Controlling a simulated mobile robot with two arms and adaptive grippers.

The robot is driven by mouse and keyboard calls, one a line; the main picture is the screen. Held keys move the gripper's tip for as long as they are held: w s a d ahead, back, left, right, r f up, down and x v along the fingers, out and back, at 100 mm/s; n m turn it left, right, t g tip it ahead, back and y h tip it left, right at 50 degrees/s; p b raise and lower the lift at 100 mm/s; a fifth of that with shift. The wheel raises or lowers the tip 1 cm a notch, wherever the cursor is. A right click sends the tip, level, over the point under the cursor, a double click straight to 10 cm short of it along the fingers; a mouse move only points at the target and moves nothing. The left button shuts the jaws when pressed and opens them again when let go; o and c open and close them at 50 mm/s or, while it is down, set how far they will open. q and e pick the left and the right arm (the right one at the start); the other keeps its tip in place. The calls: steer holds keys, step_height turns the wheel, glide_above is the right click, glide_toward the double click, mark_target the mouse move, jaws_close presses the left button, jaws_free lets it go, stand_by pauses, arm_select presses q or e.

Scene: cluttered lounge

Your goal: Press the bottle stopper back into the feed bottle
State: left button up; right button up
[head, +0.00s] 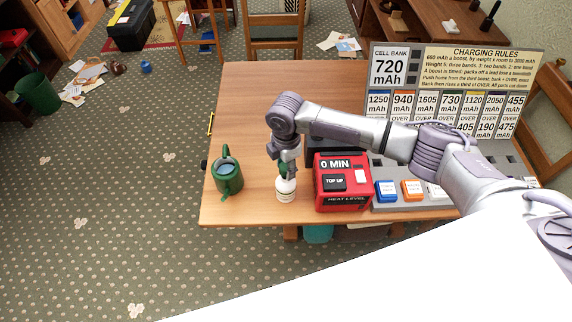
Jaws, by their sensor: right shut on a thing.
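The feed bottle (286,190), small and white with a dark band of print, stands upright near the front edge of the wooden table. My right gripper (286,172) points straight down over the top of the bottle, its fingers at the bottle's neck. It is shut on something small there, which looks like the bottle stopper. The stopper itself is hidden by the fingers, and I cannot tell whether it sits in the neck or just above it. My left gripper is not in view.
A green watering can (229,178) stands left of the bottle. A red heater box (343,183) reading "0 MIN" stands close on the right. Beyond it are a grey charging console with blue (386,191) and orange packs (412,190) and a rules board (480,58). The table's back left (240,105) is clear.

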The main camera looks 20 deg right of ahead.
steer(key=shift+f+b, duration=0.5)
steer(key=shift+f, duration=0.55)
steer(key=o, duration=0.9)
steer(key=shift+c, duration=0.2)
step_height(320, 180, up, 12)
steer(key=shift+r, duration=0.1)
